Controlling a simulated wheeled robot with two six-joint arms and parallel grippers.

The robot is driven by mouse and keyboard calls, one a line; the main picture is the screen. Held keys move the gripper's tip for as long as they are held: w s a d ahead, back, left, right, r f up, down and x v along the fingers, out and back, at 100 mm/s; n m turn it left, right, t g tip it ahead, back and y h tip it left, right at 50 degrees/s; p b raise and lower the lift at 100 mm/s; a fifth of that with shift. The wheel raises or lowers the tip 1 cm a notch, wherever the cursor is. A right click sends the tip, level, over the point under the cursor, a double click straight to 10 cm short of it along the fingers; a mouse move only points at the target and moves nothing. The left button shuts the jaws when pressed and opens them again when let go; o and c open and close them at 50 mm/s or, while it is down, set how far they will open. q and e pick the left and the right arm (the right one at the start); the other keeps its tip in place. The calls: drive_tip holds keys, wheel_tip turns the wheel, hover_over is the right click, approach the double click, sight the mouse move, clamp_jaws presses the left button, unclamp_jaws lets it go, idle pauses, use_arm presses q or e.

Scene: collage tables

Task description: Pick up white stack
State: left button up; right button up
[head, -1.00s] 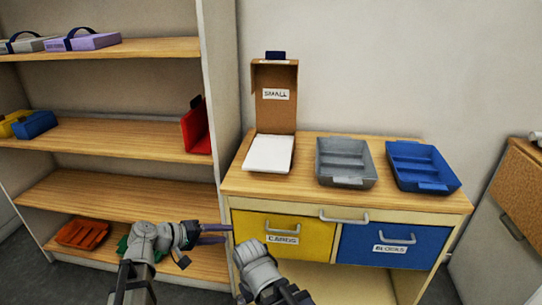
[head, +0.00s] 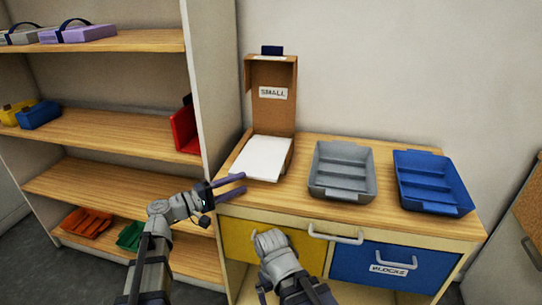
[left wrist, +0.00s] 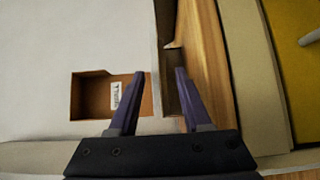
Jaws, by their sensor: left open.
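The white stack (head: 262,157) lies flat in an open cardboard box (head: 271,95) with a raised lid labelled SMALL, at the left end of the cabinet top. My right gripper's fingers do not show.
A grey tray (head: 340,172) and a blue tray (head: 431,182) stand right of the box. Below are a yellow drawer (head: 240,240) and a blue drawer (head: 372,258) with projecting handles. The shelf unit's upright side panel (head: 211,80) stands close at left.

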sight(261, 171)
use_arm(q)
drive_tip(key=shift+r+p+x, duration=0.15)
drive_tip(key=shift+x, duration=1.95)
drive_tip(key=shift+r+p+x, duration=0.15)
drive_tip(key=shift+r+x, duration=0.05)
drive_tip(key=shift+x, duration=1.85)
clamp_jaws()
